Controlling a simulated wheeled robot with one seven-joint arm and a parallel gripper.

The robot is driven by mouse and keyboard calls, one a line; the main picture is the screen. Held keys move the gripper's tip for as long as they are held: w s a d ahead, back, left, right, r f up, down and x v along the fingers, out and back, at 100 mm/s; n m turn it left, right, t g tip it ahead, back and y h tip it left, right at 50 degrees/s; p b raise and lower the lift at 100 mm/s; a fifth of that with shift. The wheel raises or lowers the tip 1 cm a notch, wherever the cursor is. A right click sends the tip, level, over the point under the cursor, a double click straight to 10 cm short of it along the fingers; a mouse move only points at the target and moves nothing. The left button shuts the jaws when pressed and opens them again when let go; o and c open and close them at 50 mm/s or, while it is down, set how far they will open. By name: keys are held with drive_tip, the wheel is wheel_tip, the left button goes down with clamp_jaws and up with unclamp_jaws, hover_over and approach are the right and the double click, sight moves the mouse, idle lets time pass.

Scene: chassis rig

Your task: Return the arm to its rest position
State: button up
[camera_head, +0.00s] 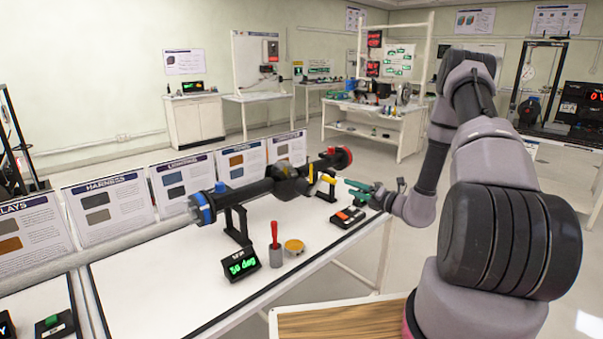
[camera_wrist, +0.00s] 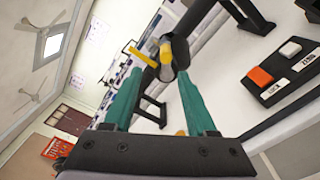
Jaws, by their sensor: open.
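My arm (camera_head: 500,200) reaches from the right to the white bench. My gripper (camera_head: 352,189) has green fingers and is at the right part of a dark shaft assembly (camera_head: 255,190). In the wrist view my gripper (camera_wrist: 160,80) is open, with nothing held between its fingers. A yellow lever (camera_head: 325,178) on the assembly is just left of the fingertips. In the wrist view the yellow lever (camera_wrist: 143,57) and its round hub show just beyond the fingertips. I cannot tell whether a finger touches them. The shaft has a blue left end and a red right end.
A switch box (camera_head: 347,217) with red and white buttons stands below my gripper. A display (camera_head: 241,264) reading "30 deg", a grey cup (camera_head: 276,257) with a red-handled tool and a yellow round container (camera_head: 294,247) stand in front. Upright information panels (camera_head: 182,178) line the back edge.

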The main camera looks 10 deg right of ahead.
drive_tip(key=s+a+r+n+g+y, duration=0.1)
drive_tip(key=s+a+r+n+g, duration=0.6)
drive_tip(key=r+n, duration=0.35)
drive_tip(key=s+a+r+n+g, duration=0.55)
drive_tip(key=s+r+n, duration=0.25)
drive_tip(key=r+n, duration=0.3)
drive_tip(key=s+d+r+n+t+h, duration=0.2)
drive_tip(key=s+r+n+h, duration=0.3)
drive_tip(key=s, duration=0.4)
drive_tip(key=s+d+r+n+t+h, duration=0.3)
drive_tip(key=s+d+r+n+h, duration=0.2)
drive_tip(key=s+r+n, duration=0.3)
drive_tip(key=shift+s+d+r+n, duration=0.3)
drive_tip(key=shift+s+n, duration=0.25)
drive_tip(key=shift+n, duration=0.3)
drive_tip(key=shift+t, duration=0.25)
